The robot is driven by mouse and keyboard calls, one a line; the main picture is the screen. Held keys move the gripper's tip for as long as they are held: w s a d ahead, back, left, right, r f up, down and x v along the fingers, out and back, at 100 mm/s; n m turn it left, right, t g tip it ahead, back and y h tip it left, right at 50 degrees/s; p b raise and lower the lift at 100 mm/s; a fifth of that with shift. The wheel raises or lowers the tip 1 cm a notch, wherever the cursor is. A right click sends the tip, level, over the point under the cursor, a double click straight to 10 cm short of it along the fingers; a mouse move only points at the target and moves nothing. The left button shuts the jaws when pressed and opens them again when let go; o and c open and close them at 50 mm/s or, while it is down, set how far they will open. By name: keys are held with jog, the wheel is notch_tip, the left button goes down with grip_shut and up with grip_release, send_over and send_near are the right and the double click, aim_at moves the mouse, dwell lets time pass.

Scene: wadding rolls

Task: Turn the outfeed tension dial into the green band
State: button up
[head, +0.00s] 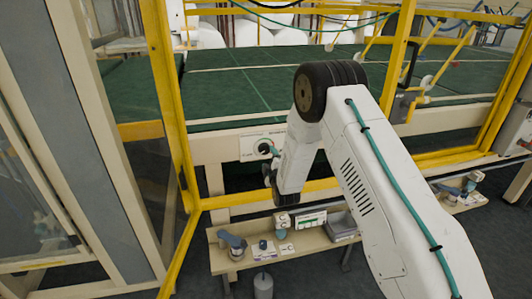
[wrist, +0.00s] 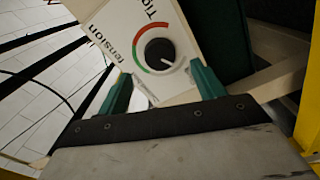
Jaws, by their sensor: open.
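The outfeed tension dial is a black round knob (wrist: 160,52) on a white panel (wrist: 125,30) lettered "Tension", seen tilted in the wrist view. A red and green arc curves around part of the knob, with green on its left side. A short white mark on the knob points to the lower right, away from the green. In the head view the dial (head: 264,147) sits on the cream rail, just left of my arm. My gripper (wrist: 162,86) is open and empty, its two green fingers apart below the knob and not visibly touching it. In the head view my arm mostly hides the gripper.
Yellow guard posts (head: 172,100) and rails frame the green bed (head: 240,85) behind the dial. A low cream bench (head: 290,243) below holds small devices, a label card and a grey tray (head: 341,226). A grey cylinder (head: 263,286) stands in front.

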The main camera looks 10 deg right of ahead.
aim_at(265, 151)
jog(key=w, duration=0.6)
jog(key=shift+w, duration=0.1)
jog(key=c, duration=1)
